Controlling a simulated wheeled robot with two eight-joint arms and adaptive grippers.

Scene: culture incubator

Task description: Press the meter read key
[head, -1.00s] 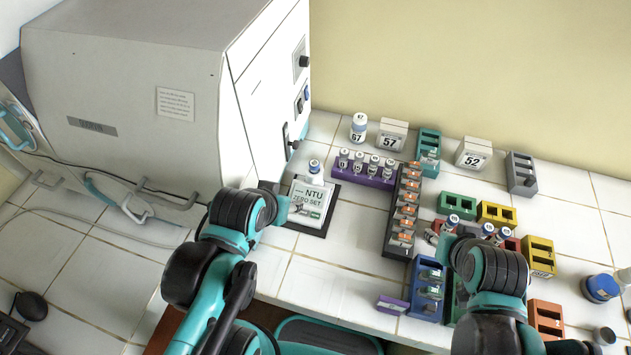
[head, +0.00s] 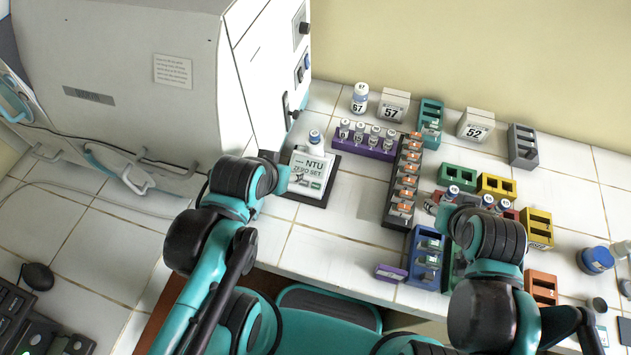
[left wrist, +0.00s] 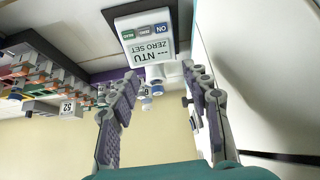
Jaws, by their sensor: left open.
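The meter (head: 322,164) is a white box on a dark base, left of the vial racks. Its display (left wrist: 151,49) reads "--- NTU ZERO SET". In the left wrist view it appears upside down, with a green key (left wrist: 129,34), a reddish middle key (left wrist: 145,31) and a blue ON key (left wrist: 162,28). A blue-topped vial (head: 315,137) stands at the meter's back. My left gripper (left wrist: 160,75) is open and empty, with its fingers pointing toward the meter; contact cannot be told. My right gripper (head: 446,214) is by the coloured racks, its fingers mostly hidden.
A big white incubator (head: 130,70) stands close left of the meter. A purple vial rack (head: 380,151), a dark rack with orange-marked slots (head: 395,205) and several coloured racks fill the right. Bare tiles (head: 330,245) lie in front of the meter.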

